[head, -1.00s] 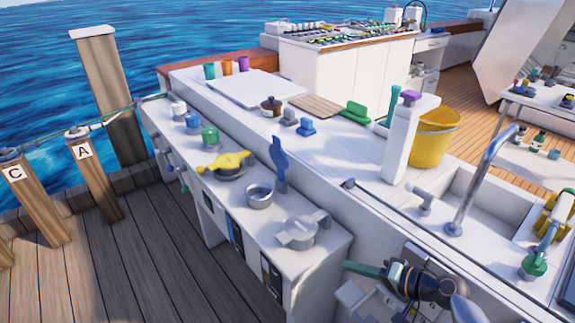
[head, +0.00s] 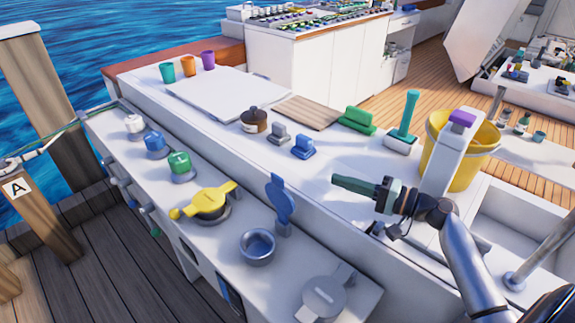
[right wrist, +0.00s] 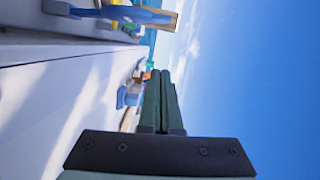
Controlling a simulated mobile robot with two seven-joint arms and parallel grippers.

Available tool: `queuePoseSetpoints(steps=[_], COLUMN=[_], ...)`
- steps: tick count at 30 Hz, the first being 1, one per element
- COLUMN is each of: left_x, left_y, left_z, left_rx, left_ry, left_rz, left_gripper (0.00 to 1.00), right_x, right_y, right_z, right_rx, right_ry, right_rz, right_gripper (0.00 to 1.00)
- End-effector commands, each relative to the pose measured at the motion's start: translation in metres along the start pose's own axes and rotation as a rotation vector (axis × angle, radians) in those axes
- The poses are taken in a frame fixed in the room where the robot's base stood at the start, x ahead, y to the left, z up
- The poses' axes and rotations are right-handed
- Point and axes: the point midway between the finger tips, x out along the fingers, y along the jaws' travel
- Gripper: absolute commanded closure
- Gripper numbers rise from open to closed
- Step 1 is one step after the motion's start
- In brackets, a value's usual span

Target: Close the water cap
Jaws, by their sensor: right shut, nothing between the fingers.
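The blue water cap (head: 281,202) stands open and upright on its hinge behind a round grey metal filler neck (head: 257,248). The neck's mouth is uncovered. In the right wrist view a blue flat shape, apparently this cap (right wrist: 135,13), shows at the top edge. My right gripper (head: 338,184) has green fingers and is shut and empty. It is raised over the white counter, to the right of the blue cap and apart from it, with fingers pointing left. It also shows in the right wrist view (right wrist: 161,76). My left gripper is not in view.
A yellow cap (head: 208,200) lies closed left of the neck, and a grey cap (head: 322,298) lies closed in front.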

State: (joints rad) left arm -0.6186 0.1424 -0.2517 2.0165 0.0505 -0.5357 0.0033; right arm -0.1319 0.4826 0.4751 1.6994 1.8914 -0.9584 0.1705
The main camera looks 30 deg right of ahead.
Motion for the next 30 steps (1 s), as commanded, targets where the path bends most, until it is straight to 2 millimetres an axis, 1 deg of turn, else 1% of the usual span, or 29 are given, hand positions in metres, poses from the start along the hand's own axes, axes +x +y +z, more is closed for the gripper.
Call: queuePoseSetpoints(steps=[2, 5, 8, 15, 18, 21, 24, 30], left_x=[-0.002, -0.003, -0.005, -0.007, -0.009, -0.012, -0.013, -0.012], left_y=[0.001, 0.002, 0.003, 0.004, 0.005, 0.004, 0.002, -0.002], left_z=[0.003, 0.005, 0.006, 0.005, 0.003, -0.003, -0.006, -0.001], left_rx=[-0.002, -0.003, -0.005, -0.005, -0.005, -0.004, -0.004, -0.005], left_ry=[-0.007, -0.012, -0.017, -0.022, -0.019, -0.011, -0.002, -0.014], left_rz=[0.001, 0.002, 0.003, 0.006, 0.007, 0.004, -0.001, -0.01], left_gripper=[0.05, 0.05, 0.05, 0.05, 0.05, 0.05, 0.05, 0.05], right_x=[0.004, 0.016, 0.034, 0.086, 0.104, 0.105, 0.107, 0.109], right_y=[-0.001, -0.001, -0.002, -0.002, -0.002, -0.002, -0.001, 0.0], right_z=[0.0, 0.0, 0.0, 0.0, 0.002, 0.02, 0.031, 0.039], right_rx=[0.0, 0.0, -0.001, 0.0, 0.0, 0.002, 0.001, 0.0], right_ry=[0.0, -0.001, -0.001, 0.0, -0.001, -0.001, -0.001, 0.0], right_rz=[-0.001, -0.002, -0.003, -0.003, -0.002, 0.001, 0.001, 0.001], right_gripper=[1.0, 1.0, 1.0, 1.0, 1.0, 1.0, 1.0, 1.0])
